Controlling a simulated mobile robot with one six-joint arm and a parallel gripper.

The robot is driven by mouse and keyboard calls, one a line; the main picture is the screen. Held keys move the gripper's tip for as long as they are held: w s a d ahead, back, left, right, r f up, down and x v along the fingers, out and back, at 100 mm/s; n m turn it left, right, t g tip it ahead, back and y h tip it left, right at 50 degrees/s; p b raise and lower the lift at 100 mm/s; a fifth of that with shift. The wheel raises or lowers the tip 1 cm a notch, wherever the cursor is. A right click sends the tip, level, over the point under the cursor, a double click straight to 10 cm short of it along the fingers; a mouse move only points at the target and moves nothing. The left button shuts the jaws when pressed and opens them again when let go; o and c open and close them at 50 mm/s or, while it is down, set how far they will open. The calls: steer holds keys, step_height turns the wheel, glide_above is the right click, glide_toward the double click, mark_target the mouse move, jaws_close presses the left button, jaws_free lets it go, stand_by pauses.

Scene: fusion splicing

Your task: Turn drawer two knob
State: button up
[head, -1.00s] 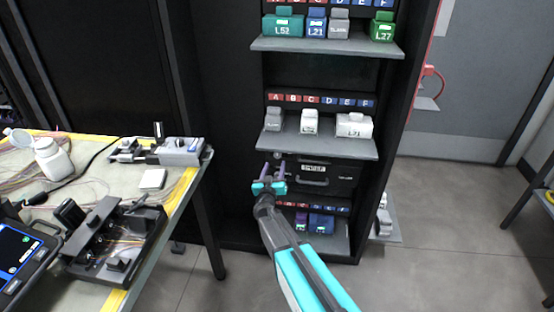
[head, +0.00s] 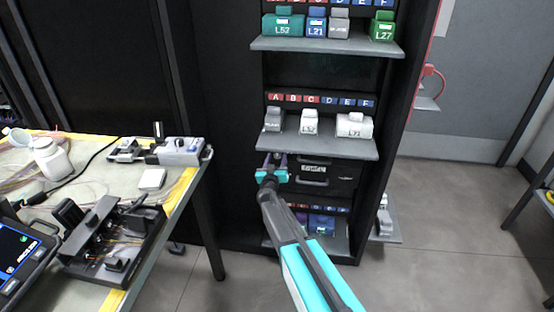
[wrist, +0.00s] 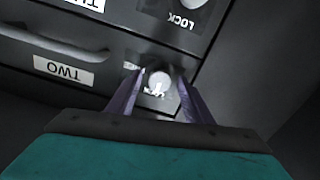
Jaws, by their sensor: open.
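The drawer two knob (wrist: 158,83) is a small pale round knob on the dark drawer face in the wrist view. The white TWO label (wrist: 63,71) and a bar handle (wrist: 50,42) are to its left. My gripper (wrist: 158,85) is open, its two purple fingers on either side of the knob; I cannot tell whether they touch it. In the head view, my gripper (head: 272,160) is at the left end of the drawer front (head: 325,172), below the middle shelf. It hides the knob there.
The middle shelf (head: 330,147) juts out just above my gripper, carrying several pale containers. A lower shelf (head: 325,240) holds blue and purple boxes. Above the knob is another knob (wrist: 193,3) with a LOCK label (wrist: 181,21). A workbench (head: 150,225) stands to the left.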

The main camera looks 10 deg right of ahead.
steer(key=c, duration=1.1)
steer(key=shift+o, duration=0.2)
steer(key=shift+d, duration=0.1)
